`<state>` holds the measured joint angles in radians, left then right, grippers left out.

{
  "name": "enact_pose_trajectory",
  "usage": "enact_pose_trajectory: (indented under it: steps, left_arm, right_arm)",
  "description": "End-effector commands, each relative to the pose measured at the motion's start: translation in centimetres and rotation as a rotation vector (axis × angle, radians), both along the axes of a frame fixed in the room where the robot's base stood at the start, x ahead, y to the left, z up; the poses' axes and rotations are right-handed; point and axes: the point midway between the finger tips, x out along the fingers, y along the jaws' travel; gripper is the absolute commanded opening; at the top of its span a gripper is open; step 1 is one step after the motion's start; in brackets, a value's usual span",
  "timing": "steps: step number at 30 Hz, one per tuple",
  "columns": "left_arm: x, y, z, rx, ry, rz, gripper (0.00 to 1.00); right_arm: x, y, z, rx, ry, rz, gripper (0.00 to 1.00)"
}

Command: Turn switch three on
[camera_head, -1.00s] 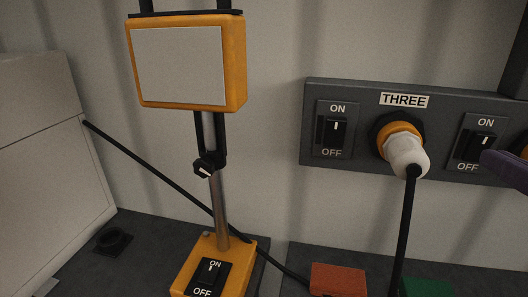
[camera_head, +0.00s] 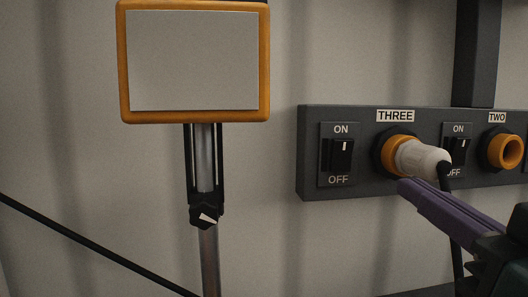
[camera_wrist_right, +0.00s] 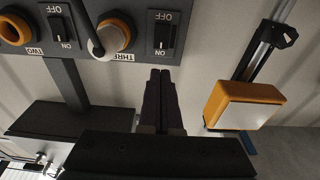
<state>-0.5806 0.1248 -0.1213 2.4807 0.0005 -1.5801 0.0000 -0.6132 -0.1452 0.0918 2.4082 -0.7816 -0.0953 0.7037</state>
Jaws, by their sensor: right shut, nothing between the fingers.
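Switch three (camera_head: 341,155) is a black switch between ON and OFF marks, left of the socket labelled THREE (camera_head: 396,116). A white plug (camera_head: 423,160) with a black cable sits in that socket's orange ring. Switch three also shows upside down in the right wrist view (camera_wrist_right: 162,33). My right gripper (camera_head: 405,187) has purple fingers, shut and empty, with tips just below the white plug and right of switch three. In the right wrist view the fingertips (camera_wrist_right: 160,75) point toward switch three, apparently apart from it. My left gripper is not in view.
The dark panel (camera_head: 310,180) also carries a second switch (camera_head: 458,150) and an open orange socket labelled TWO (camera_head: 503,150). An orange-framed lamp (camera_head: 195,118) on a pole stands to the left. The wall between lamp and panel is clear.

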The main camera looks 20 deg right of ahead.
Motion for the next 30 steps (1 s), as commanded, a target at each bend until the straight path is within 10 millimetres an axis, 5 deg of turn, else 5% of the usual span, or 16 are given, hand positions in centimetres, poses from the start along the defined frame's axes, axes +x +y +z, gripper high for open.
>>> enact_pose_trajectory:
  steps: [8, 21, 30]
  left_arm:
    - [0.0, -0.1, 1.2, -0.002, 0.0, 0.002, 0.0]
    - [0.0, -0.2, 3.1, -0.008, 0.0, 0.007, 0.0]
    - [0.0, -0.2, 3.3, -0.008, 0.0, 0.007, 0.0]
  right_arm:
    - [2.7, -0.6, 0.8, -0.004, -0.004, 0.002, 0.0]
    - [11.2, -2.6, 1.9, -0.003, -0.001, 0.001, 0.0]
    - [13.4, -3.2, 1.9, 0.0, 0.001, 0.0, 0.0]
